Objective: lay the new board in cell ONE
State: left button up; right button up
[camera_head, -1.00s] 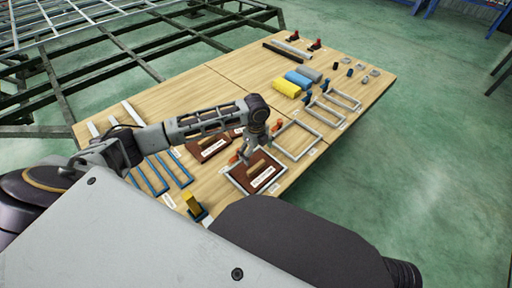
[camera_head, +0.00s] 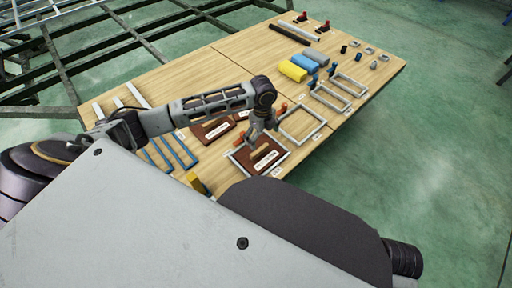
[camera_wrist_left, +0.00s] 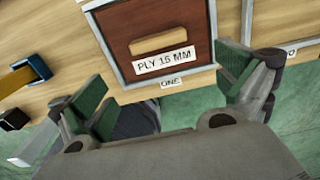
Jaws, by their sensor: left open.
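A dark red-brown board (camera_head: 271,165) with a wooden grip block and a white label lies inside a light grey frame at the table's near edge. In the left wrist view this board (camera_wrist_left: 120,22) reads "PLY 15 MM", and a tag "ONE" (camera_wrist_left: 171,83) sits on the table beside the frame. The board looks flat within the frame's bars. My left gripper (camera_head: 263,137) is over this frame, fingers apart and empty. In the left wrist view the gripper (camera_wrist_left: 165,95) has a finger on each side of the board's label end. My right gripper is out of view.
Other red-brown boarding (camera_head: 207,132) lies left of the frame, partly behind my left arm. An empty grey frame (camera_head: 322,121) is to the right. Blue strips (camera_head: 170,153), a yellow block (camera_head: 292,71) and several small parts are on the wooden table (camera_head: 225,70). A dark metal chassis (camera_head: 110,60) stands behind.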

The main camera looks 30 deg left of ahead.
pick_arm(q)
jog(key=s+d+f+n+t+h, duration=0.25)
jog(key=s+d+n, duration=0.65)
jog(key=s+d, duration=0.5)
jog(key=s+a+n, duration=0.6)
jog(key=n, duration=0.4)
jog(key=shift+a+f+t+y, duration=0.25)
jog(key=shift+f+t+y, duration=0.1)
jog(key=shift+f+t, duration=0.1)
jog(key=shift+s, duration=0.15)
